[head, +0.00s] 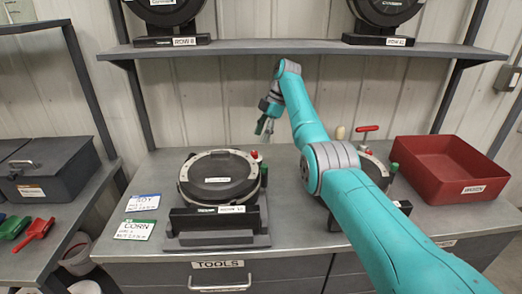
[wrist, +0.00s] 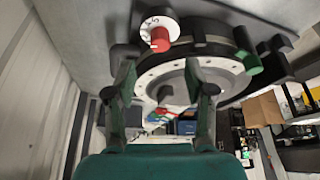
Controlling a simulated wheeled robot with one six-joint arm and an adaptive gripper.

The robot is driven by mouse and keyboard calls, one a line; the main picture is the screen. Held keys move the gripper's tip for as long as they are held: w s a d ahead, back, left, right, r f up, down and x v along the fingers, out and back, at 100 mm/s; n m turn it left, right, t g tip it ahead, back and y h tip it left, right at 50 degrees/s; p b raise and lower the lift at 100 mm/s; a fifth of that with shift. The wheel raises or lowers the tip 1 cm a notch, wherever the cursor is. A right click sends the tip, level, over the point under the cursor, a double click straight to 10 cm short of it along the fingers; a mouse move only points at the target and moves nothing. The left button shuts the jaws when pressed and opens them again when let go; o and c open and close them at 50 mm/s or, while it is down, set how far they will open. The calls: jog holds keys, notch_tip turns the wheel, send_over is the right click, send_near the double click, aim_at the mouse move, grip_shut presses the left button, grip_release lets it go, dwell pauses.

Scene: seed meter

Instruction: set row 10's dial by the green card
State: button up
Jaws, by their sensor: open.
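A seed meter (head: 215,180) with a round dark lid stands on the bench; its label is too small to read surely. Its dial, a red knob (head: 255,154) at the back right, shows in the wrist view as a red knob (wrist: 159,40) on a white marked face (wrist: 151,24). The setting is not readable. The green-edged card (head: 135,230), headed CORN, lies left of the meter; its small print is unreadable. My gripper (head: 265,130) is open and empty above and behind the meter. In the wrist view, my gripper (wrist: 160,70) has the knob beyond its fingertips.
A blue-edged SOY card (head: 143,203) lies behind the green one. Another meter (head: 375,170) stands right, partly hidden by my arm. A red bin (head: 450,168) is at right. Two meters sit on the shelf (head: 310,48) above. A grey box (head: 45,168) is at left.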

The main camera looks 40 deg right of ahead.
aim_at(255, 152)
jog(key=x, duration=0.7)
jog(key=shift+f, duration=0.2)
grip_shut()
